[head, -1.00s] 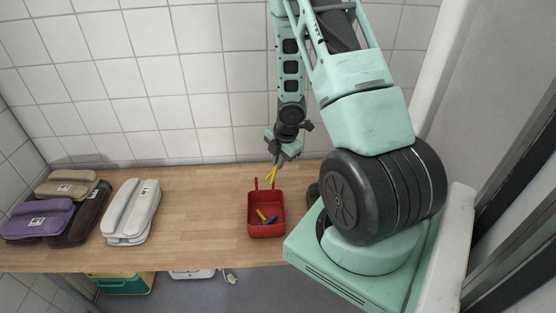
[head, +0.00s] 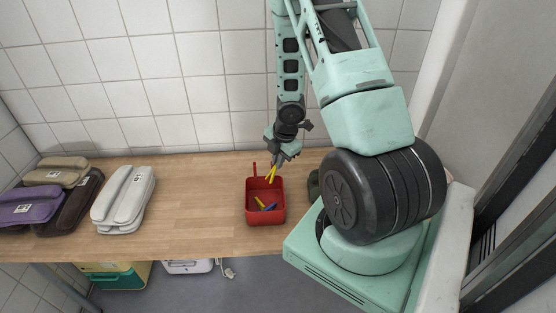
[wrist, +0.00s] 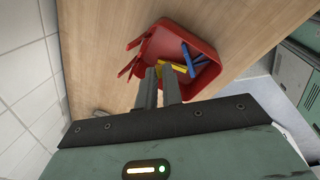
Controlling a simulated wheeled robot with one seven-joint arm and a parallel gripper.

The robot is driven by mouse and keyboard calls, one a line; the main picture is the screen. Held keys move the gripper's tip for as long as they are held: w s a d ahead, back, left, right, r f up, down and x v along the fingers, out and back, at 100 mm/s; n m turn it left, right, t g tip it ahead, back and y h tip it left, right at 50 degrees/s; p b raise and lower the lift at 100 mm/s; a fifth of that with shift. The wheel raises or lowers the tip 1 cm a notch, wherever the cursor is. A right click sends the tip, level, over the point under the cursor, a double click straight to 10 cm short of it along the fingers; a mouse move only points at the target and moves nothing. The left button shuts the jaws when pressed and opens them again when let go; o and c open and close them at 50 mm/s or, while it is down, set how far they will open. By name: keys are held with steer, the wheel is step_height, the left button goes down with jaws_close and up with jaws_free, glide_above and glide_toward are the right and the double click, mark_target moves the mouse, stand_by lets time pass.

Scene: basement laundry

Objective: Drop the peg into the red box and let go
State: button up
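The red box (head: 249,211) stands on the wooden table near my arm, its open top up. Inside lie a yellow peg (head: 261,202) and blue pegs (head: 269,207). The box also shows in the wrist view (wrist: 205,78), with blue pegs (wrist: 190,58) and yellow in it. My gripper (head: 276,165) is above the far side of the box, pointing down. It is shut on a yellow peg (head: 271,174), whose ends hang over the box's opening. In the wrist view, a bit of this peg (wrist: 158,70) shows between the fingertips; the fingers hide the rest.
A white telephone (head: 125,199) stands left of the box, with purple (head: 28,207), brown and beige ones further left. A dark object (head: 313,186) sits right of the box. The table (head: 195,195) is clear between the white telephone and the box. A tiled wall rises behind.

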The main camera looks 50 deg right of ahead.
steer(key=o, duration=0.5)
steer(key=p+v, duration=1.2)
steer(key=v, duration=0.5)
steer(key=shift+r, duration=0.2)
steer(key=shift+s, duration=0.1)
steer(key=w+a+r+m+h+b, duration=0.1)
steer(key=w+a+r+m+b, duration=0.15)
steer(key=a, duration=0.85)
steer(key=w+a+r+m+b, duration=0.2)
steer(key=w+a+m+b, duration=0.15)
steer(key=a, duration=0.75)
steer(key=s+a+m+g+y+b, duration=0.1)
steer(key=s+a+b, duration=0.4)
steer(key=s+a, duration=1.3)
steer(key=shift+a+r+m+g+y, duration=0.4)
steer(key=shift+a+r+m+g, duration=0.1)
steer(key=shift+a+m+g, duration=0.2)
